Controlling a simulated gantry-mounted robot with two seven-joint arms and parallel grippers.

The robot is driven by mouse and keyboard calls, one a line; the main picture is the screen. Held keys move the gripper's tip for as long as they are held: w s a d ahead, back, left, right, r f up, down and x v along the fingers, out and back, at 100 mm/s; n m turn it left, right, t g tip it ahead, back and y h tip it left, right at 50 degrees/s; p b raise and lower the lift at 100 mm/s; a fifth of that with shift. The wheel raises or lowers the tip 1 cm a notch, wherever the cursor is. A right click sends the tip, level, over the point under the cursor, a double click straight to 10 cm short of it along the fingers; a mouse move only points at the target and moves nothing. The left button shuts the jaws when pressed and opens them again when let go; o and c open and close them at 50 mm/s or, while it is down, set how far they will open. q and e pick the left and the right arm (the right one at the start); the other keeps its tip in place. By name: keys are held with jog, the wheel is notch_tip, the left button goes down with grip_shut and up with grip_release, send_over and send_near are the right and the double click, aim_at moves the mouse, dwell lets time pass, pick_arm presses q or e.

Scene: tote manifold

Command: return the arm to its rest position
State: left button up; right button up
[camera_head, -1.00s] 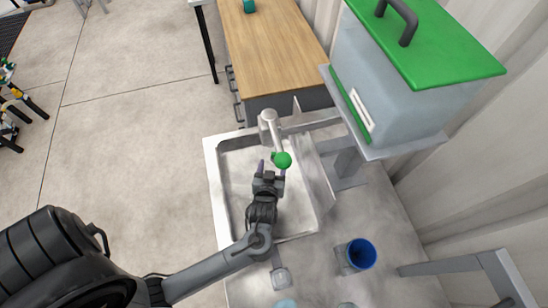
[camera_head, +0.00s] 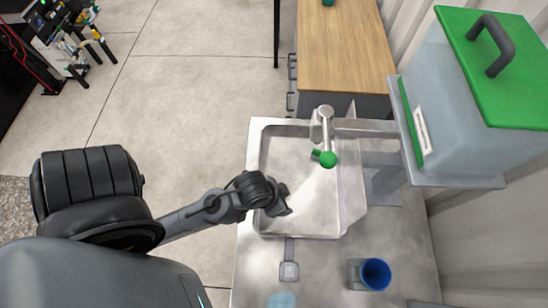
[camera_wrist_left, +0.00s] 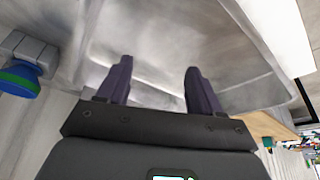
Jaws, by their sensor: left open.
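My left arm comes in from the left in the head view. Its gripper (camera_head: 283,208) is over the lower left part of the metal sink basin, apart from the green knob. In the left wrist view the two dark fingers (camera_wrist_left: 155,85) are spread apart with nothing between them, facing the bare metal basin. My right gripper is not in view.
A sink (camera_head: 300,228) holds a pipe with a green knob (camera_head: 328,159). A green-lidded tote (camera_head: 450,120) stands on a shelf at right. A blue cup (camera_head: 375,274) is on the counter. A wooden-topped cabinet (camera_head: 345,55) stands behind. Open floor lies left.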

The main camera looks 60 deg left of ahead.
pick_arm(q)
jog(key=shift+s+a+r+m+g, duration=0.15)
jog(key=shift+s+r+g, duration=0.05)
jog(key=shift+s, duration=0.3)
jog(key=shift+s+a+r+m+g, duration=0.15)
jog(key=shift+s+g, duration=0.05)
jog(key=shift+s, duration=0.3)
